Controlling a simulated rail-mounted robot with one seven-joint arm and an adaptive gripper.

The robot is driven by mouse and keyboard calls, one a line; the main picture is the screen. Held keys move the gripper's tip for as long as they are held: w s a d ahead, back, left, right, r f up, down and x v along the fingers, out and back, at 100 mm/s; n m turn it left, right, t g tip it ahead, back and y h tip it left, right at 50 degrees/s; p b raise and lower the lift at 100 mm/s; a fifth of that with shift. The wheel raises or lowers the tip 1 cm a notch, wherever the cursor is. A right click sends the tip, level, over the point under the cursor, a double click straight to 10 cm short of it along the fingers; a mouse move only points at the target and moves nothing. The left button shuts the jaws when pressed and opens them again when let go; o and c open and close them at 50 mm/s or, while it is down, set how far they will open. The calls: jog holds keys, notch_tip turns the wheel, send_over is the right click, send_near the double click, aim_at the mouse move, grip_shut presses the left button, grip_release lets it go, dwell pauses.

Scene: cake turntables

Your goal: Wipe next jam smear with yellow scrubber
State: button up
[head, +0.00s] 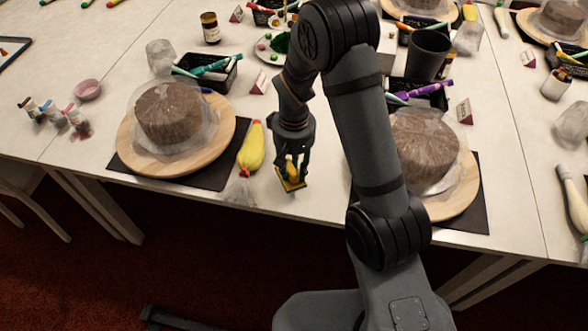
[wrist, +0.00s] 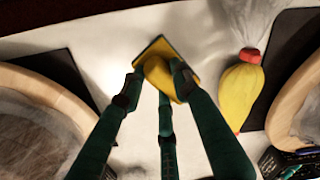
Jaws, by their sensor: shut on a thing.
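My gripper (head: 293,165) is shut on the yellow scrubber (head: 291,184), low over the white table near its front edge. In the wrist view my gripper (wrist: 160,78) has its fingers around the scrubber (wrist: 157,66), a yellow pad with a darker rim. I cannot tell whether the pad touches the table. No clear jam smear shows beside or around the pad; the pad hides the surface under it. A small dark reddish patch (head: 82,132) lies by the small bottles at the left, and I cannot tell whether it is jam.
A yellow piping bag (head: 252,148) lies just left of the scrubber. Wooden turntables with covered brown cakes stand on either side, the left turntable (head: 127,148) and the right turntable (head: 465,190). A black bin (head: 428,55) stands behind the right one.

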jog(key=shift+r+p, duration=1.2)
jog(key=shift+r, duration=0.8)
